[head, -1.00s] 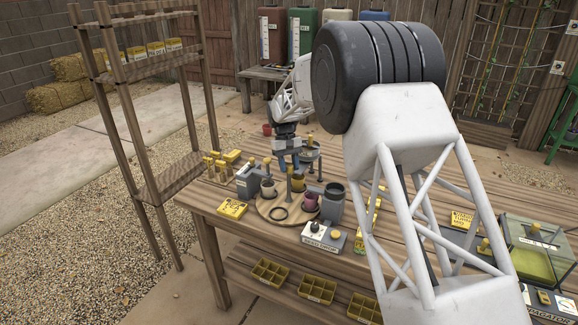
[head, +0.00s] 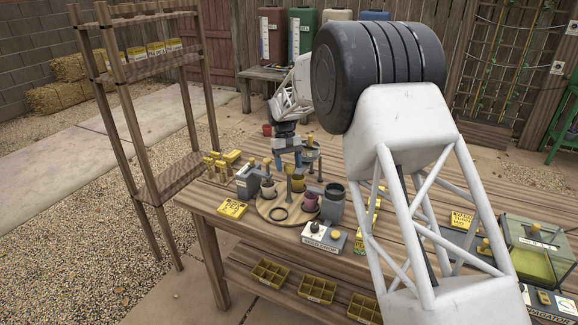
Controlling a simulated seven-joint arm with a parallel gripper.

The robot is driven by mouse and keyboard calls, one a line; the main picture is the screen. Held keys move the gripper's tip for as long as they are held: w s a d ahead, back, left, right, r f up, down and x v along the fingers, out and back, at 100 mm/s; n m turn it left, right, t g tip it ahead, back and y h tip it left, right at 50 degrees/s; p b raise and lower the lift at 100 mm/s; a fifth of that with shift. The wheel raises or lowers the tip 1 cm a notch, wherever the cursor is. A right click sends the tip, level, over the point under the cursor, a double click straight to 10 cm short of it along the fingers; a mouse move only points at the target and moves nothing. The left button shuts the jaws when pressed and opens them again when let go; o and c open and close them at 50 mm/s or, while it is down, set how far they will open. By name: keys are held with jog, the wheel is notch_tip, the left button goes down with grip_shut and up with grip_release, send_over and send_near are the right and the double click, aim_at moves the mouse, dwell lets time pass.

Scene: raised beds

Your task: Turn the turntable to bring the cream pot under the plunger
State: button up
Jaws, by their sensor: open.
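The round wooden turntable (head: 264,212) lies on the workbench with a dark post (head: 289,188) at its middle. A pale pot that looks like the cream pot (head: 268,190) stands at its left side. A tan-yellow pot (head: 298,183) is at its back and a purple pot (head: 311,203) at its right. A dark ring (head: 278,214) lies at the front. Several yellow-knobbed parts stand around it; I cannot tell which is the plunger. My gripper (head: 287,166) is open, behind and above the turntable's back edge, apart from the cream pot. Its fingertips are small and partly hidden.
A grey cylinder (head: 333,205) stands close at the turntable's right. A grey block (head: 247,183) stands at its left. A yellow packet (head: 232,208) lies at the front left. A glass-sided box (head: 530,250) stands far right.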

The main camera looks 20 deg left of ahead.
jog(key=v, duration=0.7)
jog(key=shift+d+r, duration=0.1)
jog(key=shift+r, duration=0.05)
dwell(0.5)
